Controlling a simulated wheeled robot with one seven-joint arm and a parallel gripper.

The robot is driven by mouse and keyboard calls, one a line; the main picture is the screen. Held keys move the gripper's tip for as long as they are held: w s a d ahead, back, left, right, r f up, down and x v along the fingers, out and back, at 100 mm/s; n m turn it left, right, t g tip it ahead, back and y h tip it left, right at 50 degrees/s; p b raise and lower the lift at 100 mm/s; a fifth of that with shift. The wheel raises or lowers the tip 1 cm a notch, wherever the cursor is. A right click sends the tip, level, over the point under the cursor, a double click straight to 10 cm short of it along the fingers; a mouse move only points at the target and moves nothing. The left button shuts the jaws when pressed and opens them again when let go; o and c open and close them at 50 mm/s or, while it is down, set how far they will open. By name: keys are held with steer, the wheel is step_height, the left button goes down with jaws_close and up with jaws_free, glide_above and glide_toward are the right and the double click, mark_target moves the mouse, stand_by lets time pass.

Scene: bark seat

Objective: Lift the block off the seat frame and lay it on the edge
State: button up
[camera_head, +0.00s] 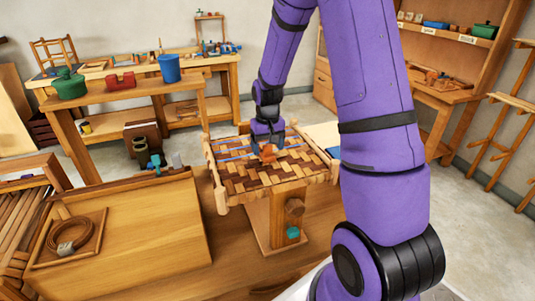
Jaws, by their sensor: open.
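The woven seat frame (240,186) stands in the middle of the view on a wooden pedestal, with a checked light and dark bark weave and pale rails. A small orange-brown block (268,154) sits on the weave near its far part. My gripper (267,145) points down right at the block from above, and it is open. Its fingers are small and dark here, and I cannot tell whether they touch the block. Blue strips (236,153) lie across the far part of the seat.
A wooden bench (160,235) fills the lower left, with a tray (73,240) holding a coil on it. Small clamps or tools (157,164) stand at its back edge. A teal item (293,232) is on the pedestal. My purple arm covers the area right of the seat.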

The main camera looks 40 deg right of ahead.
step_height(320, 180, down, 2)
steer(key=c, duration=1)
steer(key=shift+r, duration=0.1)
